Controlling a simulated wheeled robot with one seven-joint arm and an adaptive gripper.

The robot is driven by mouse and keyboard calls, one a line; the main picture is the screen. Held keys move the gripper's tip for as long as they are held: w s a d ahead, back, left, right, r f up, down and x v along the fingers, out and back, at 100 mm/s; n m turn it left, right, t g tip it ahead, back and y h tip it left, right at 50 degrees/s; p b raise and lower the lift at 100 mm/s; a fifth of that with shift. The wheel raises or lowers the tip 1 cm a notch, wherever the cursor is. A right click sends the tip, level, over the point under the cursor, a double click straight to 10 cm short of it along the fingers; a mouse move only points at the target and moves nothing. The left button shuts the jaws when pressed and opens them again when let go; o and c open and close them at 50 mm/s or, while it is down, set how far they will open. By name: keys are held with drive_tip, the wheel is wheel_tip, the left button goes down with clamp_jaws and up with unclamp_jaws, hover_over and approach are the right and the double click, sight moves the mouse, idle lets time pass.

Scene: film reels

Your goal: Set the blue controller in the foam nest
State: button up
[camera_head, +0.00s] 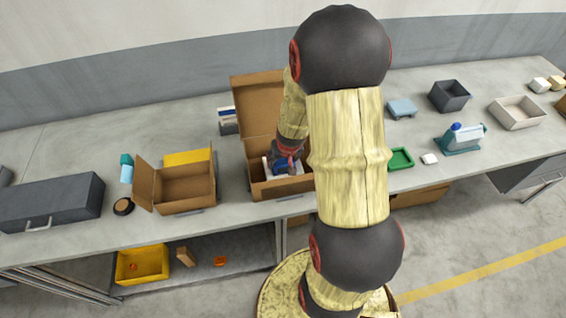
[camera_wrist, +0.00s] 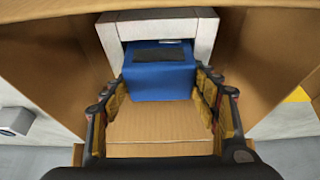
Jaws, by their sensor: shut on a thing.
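The blue controller (camera_wrist: 158,77), with a dark panel on it, is between the fingers of my gripper (camera_wrist: 161,88) in the wrist view. My gripper is shut on its sides. The pale foam nest (camera_wrist: 207,33) is a U-shaped block inside the open cardboard box (camera_wrist: 262,60). The controller's far part lies between the nest's two arms, and its near part sticks out toward me. I cannot tell whether it rests on the nest's floor. In the head view my gripper (camera_head: 287,160) reaches down into the box (camera_head: 285,187), and my arm hides part of it.
The box's raised lid (camera_head: 257,100) stands behind my gripper. A second open carton (camera_head: 185,188) is to the left, a green tray (camera_head: 400,159) to the right. A grey case (camera_head: 50,203) lies at the far left.

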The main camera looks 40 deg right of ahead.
drive_tip(key=shift+f, duration=0.15)
drive_tip(key=o, duration=1.1)
drive_tip(key=shift+f, duration=0.15)
drive_tip(key=shift+c, duration=0.2)
drive_tip(key=o, duration=0.4)
drive_tip(key=shift+c, duration=0.2)
drive_tip(key=shift+o, duration=0.4)
